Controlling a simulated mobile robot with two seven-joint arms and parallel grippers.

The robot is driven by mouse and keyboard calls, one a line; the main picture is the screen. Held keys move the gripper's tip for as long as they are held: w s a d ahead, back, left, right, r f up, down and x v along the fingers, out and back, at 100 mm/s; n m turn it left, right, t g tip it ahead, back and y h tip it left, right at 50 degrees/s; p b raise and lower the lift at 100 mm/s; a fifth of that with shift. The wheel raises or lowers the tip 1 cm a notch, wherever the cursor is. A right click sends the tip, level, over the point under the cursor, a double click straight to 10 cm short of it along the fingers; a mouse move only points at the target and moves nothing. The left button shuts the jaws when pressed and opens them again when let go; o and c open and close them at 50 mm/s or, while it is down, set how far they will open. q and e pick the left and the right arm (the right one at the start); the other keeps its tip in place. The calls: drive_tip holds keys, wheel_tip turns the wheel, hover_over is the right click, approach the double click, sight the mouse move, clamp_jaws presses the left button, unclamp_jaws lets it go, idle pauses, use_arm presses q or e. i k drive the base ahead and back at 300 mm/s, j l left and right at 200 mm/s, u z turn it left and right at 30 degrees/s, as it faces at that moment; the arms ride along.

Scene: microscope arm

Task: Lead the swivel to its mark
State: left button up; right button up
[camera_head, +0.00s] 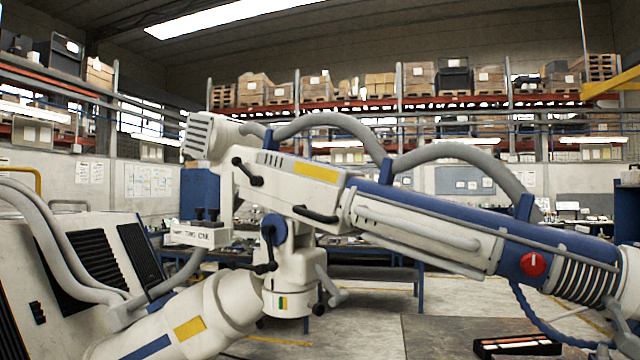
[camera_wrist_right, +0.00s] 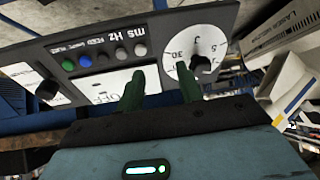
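A large white and blue microscope arm (camera_head: 430,215) spans the head view, with a red knob (camera_head: 533,264) near its right end. Its white joint housing (camera_head: 290,275) sits at the centre, with black handles around it. I cannot tell which part is the swivel, and no mark for it is clear. In the right wrist view, my right gripper (camera_wrist_right: 160,88) has two green fingers apart with nothing seen between them. Beyond them is a dark panel (camera_wrist_right: 165,40) with a white dial and black knob (camera_wrist_right: 203,64); the right finger overlaps the dial's edge. My left gripper is not in view.
A white console (camera_head: 90,260) with dark vents and hoses stands at left. A white tube with a yellow patch (camera_head: 188,328) crosses the lower left. A dark tray (camera_head: 515,346) lies at lower right. Shelves of boxes (camera_head: 420,85) line the back. Open floor shows below the arm.

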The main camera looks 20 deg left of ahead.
sight(301, 263)
drive_tip(key=l+u, duration=0.1)
drive_tip(key=i+z, duration=0.1)
drive_tip(key=z, duration=0.95)
drive_tip(key=j+z, duration=1.1)
drive_tip(key=j, duration=0.2)
drive_tip(key=k+j+z, duration=0.2)
drive_tip(key=j, duration=0.6)
drive_tip(key=k+j+z, duration=0.1)
drive_tip(key=j, duration=0.35)
drive_tip(key=k, duration=0.05)
